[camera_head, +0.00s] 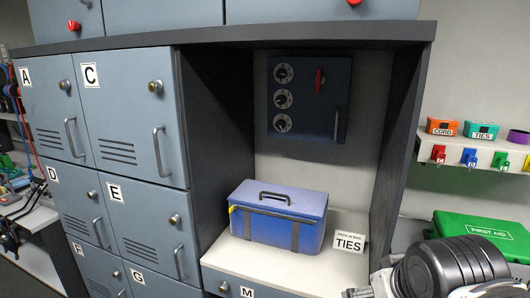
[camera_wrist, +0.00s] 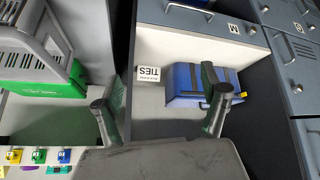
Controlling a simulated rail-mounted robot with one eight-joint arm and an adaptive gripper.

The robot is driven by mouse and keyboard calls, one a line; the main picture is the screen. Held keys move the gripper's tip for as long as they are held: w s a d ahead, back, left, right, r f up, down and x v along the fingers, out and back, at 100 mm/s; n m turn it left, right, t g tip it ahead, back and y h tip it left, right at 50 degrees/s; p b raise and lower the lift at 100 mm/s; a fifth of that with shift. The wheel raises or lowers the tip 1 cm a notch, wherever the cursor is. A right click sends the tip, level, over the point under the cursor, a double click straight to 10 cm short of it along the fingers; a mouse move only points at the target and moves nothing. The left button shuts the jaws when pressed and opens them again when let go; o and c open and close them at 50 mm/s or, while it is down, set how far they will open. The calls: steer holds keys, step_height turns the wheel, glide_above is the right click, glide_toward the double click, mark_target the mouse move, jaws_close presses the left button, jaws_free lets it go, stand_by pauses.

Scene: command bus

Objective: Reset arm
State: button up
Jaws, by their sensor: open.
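My gripper (camera_wrist: 162,96) is open and empty in the wrist view, its two dark fingers spread wide. A blue toolbox (camera_head: 279,215) with a dark handle and straps stands upright on the white shelf of the open niche. It also shows in the wrist view (camera_wrist: 186,84), where the right finger overlaps it; I cannot tell how far apart they are. A TIES sign (camera_head: 349,242) stands on the shelf to the right of the toolbox. In the head view, dark and grey parts of my arm fill the lower right corner, and the fingers cannot be made out.
Grey-blue lettered lockers (camera_head: 128,150) stand left of the niche. A dark panel with dials (camera_head: 309,98) hangs on its back wall. To the right are a green first-aid case (camera_head: 478,232), small bins (camera_head: 482,130) and coloured padlocks (camera_head: 469,157). The niche has side walls.

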steer(key=shift+s+a+f+m, duration=0.25)
steer(key=shift+s+f+m, duration=0.05)
steer(key=shift+s+f, duration=0.6)
steer(key=shift+c, duration=0.5)
